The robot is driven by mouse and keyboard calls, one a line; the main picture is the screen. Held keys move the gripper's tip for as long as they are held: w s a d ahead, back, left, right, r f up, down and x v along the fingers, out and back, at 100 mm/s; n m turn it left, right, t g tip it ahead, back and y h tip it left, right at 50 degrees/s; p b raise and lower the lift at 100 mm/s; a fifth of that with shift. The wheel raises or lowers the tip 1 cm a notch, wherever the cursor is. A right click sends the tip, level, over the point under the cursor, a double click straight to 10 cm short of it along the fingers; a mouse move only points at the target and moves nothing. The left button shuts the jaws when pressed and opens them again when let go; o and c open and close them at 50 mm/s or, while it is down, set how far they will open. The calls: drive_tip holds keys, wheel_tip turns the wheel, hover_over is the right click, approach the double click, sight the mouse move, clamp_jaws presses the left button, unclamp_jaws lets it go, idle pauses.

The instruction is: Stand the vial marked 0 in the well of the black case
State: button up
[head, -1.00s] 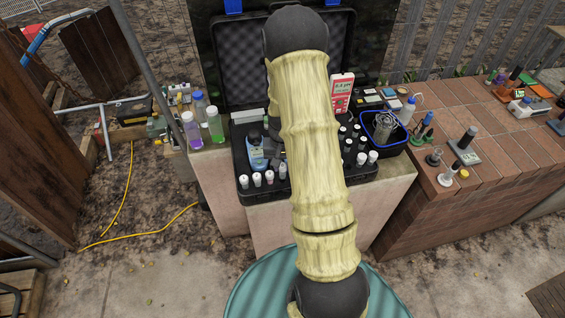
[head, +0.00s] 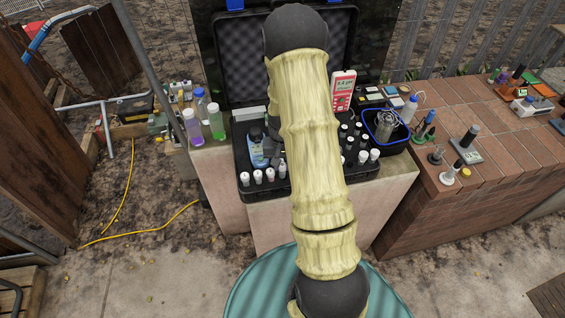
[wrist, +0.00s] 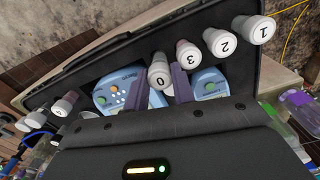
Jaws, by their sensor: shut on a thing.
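The vial marked 0 (wrist: 159,76) has a white cap and sits between the two fingers of my gripper (wrist: 161,88) in the wrist view. My gripper is shut on it. Vials 1 (wrist: 262,30), 2 (wrist: 223,43) and 3 (wrist: 187,54) stand in a row beside it. The open black case (head: 239,178) stands on the pale block in the head view, with vials along its front edge. My arm covers the middle of the case there, and only a dark part of my gripper shows at its left side. I cannot make out the empty well.
Two blue meters (wrist: 126,88) (wrist: 209,84) lie in the case behind the fingers. More white-capped vials (head: 363,157) stand at its right. Bottles with purple and green liquid (head: 216,122) stand left of the case. A blue-rimmed tub (head: 400,140) stands to its right.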

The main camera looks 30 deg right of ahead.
drive_tip(key=shift+s+d, duration=0.1)
drive_tip(key=shift+d, duration=0.1)
idle(0.3)
drive_tip(key=shift+f, duration=0.35)
drive_tip(key=shift+a+r+p, duration=0.1)
drive_tip(key=shift+r+p, duration=1.2)
drive_tip(key=shift+r, duration=0.85)
drive_tip(key=shift+f, duration=0.1)
